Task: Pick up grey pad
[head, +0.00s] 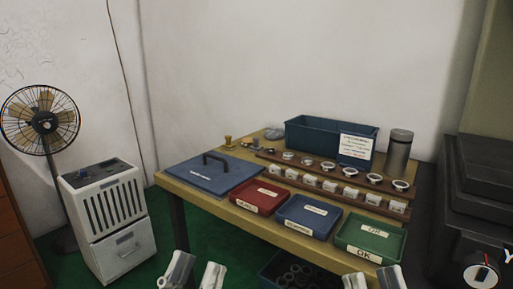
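A small round grey item (275,134), which may be the grey pad, lies at the back of the wooden table (283,235), behind the blue plate and left of the blue bin. It is too small to identify for sure. My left gripper (195,274) is at the bottom edge, in front of the table, with its fingers apart and nothing seen between them. My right gripper (373,281) is at the bottom edge further right, also with fingers apart and nothing visible between them. Both are far from the grey item.
A blue plate with a handle (205,178) lies at the table's left. Red (259,206), blue (308,225) and green (369,246) trays line the front. Behind are a rack of rings (330,182), a blue bin (310,137) and a grey flask (397,155). A dark crate (266,276) sits below.

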